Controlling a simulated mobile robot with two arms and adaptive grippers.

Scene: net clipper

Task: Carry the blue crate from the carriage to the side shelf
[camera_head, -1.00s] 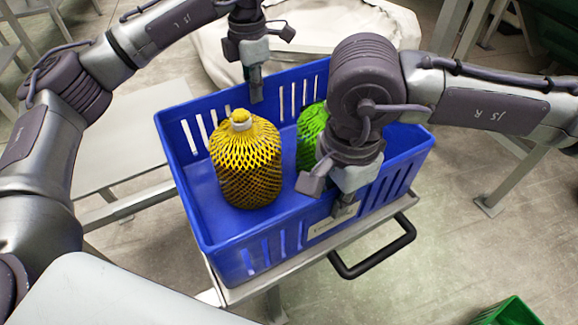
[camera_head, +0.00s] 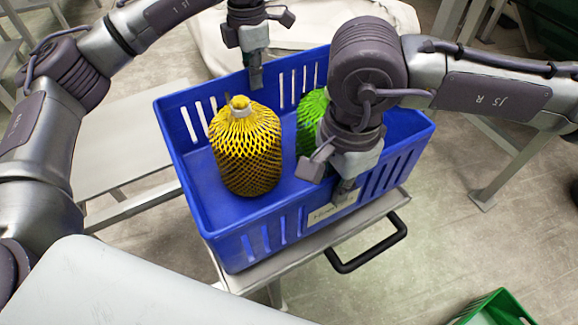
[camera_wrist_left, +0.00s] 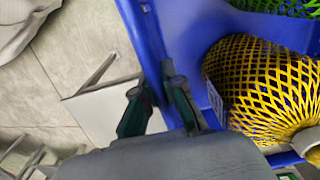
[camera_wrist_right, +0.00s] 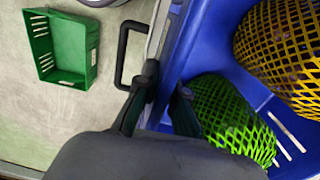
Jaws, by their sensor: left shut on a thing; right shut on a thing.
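The blue crate (camera_head: 205,215) is over the metal carriage (camera_head: 312,240); I cannot tell whether its base touches the carriage top. My left gripper (camera_head: 256,78) is shut on the crate's far wall, also seen in the left wrist view (camera_wrist_left: 160,100). My right gripper (camera_head: 345,190) is shut on the near wall beside a pale label, also seen in the right wrist view (camera_wrist_right: 163,95). A flat grey shelf (camera_head: 125,125), possibly the side shelf, stands left of the crate.
The carriage's black handle (camera_head: 370,250) sticks out at the front right. A green crate (camera_head: 495,308) lies on the floor at lower right. A pale sack-like bundle (camera_head: 215,45) stands behind the crate. A grey table leg (camera_head: 485,195) is at right. Floor between is clear.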

